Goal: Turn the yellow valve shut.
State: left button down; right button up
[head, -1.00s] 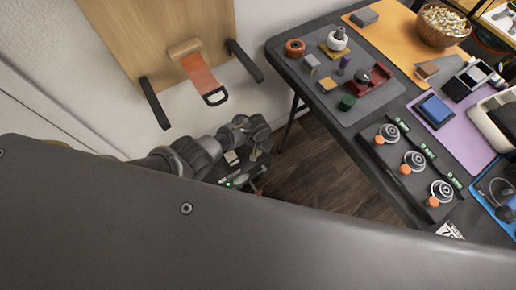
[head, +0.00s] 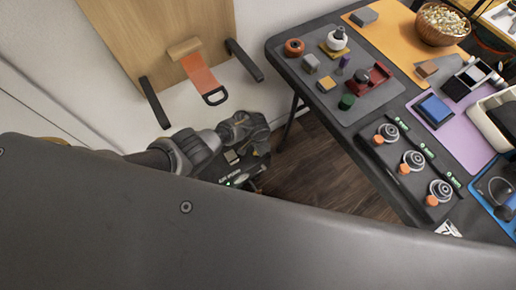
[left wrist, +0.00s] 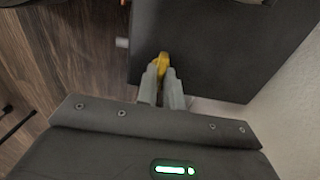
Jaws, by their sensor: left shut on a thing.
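In the left wrist view, the yellow valve (left wrist: 162,60) shows as a small yellow handle in front of a dark panel (left wrist: 225,45). My left gripper (left wrist: 162,80) is shut on it, with the two grey fingers at its near end. The fingers cover part of the handle. In the head view, my left gripper's body (head: 240,165) is low beside the table, partly behind my own dark body. Its fingertips and the valve are hidden there. My right gripper is not in view.
A dark table (head: 385,175) at right holds a grey mat (head: 318,88) with small parts and a row of round dials (head: 413,160). A wooden board (head: 150,45) with an orange strap (head: 201,74) stands at the wall. Wooden floor (head: 315,165) shows between.

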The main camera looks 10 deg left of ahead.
pick_arm(q)
jog(key=shift+s+a, duration=0.1)
jog(key=shift+a, duration=0.05)
jog(key=c, duration=1.5)
grip_release()
jog(key=shift+r, duration=0.1)
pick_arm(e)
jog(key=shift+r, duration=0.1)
